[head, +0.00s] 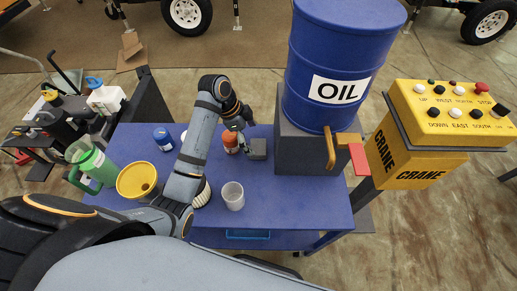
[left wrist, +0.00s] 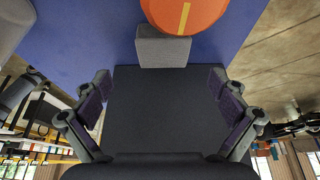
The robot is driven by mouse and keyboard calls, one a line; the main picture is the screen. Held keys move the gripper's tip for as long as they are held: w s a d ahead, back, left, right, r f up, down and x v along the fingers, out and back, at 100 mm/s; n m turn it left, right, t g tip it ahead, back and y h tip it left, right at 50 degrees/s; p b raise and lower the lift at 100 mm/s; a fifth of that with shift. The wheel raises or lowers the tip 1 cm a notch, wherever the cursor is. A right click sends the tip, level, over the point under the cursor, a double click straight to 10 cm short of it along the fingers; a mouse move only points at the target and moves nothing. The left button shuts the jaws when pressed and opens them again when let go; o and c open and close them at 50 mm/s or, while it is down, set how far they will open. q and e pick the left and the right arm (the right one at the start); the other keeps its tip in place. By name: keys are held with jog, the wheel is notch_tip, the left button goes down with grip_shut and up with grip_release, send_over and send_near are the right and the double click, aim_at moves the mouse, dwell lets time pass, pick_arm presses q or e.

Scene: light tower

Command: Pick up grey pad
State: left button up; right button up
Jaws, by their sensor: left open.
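The grey pad (head: 258,149) shows as a small grey block on the blue table, just right of the orange-topped jar (head: 231,143). In the left wrist view the grey pad (left wrist: 163,47) lies ahead of my fingers, close beside the jar's round orange top (left wrist: 185,12). My left gripper (head: 240,119) is over the table just behind the jar and pad, apart from the pad. Its fingers (left wrist: 163,82) are spread with nothing held; a broad dark surface fills the view between them, and I cannot tell what it is. My right gripper is out of view.
The blue oil drum (head: 335,65) stands on a dark block (head: 300,150) close right of the pad. A white cup (head: 233,196), blue jar (head: 163,139) and yellow container (head: 137,180) stand on the table (head: 290,205). The yellow crane panel (head: 440,105) is farther right.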

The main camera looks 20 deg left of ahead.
aim_at(259, 146)
pick_arm(q)
jog(key=x, duration=0.5)
jog(key=shift+w+a+f, duration=0.1)
jog(key=shift+w, duration=0.1)
jog(key=c, duration=1.3)
jog(key=shift+r+p, duration=0.55)
jog(key=shift+p, duration=0.35)
jog(key=shift+c, duration=0.2)
jog(key=r+p, duration=0.1)
jog(key=p, duration=0.1)
jog(key=r+p, duration=0.3)
jog(key=p, duration=0.1)
jog(key=shift+s+r, duration=0.2)
jog(key=shift+s, duration=0.1)
jog(key=s+d+r+p, duration=0.2)
jog(key=s+r+p, duration=0.1)
jog(key=s+p, duration=0.3)
jog(key=s+d+r+p, duration=0.2)
jog(key=s+r+p, duration=0.2)
jog(key=s+p, duration=0.3)
jog(key=p, duration=0.3)
jog(key=shift+r, duration=0.25)
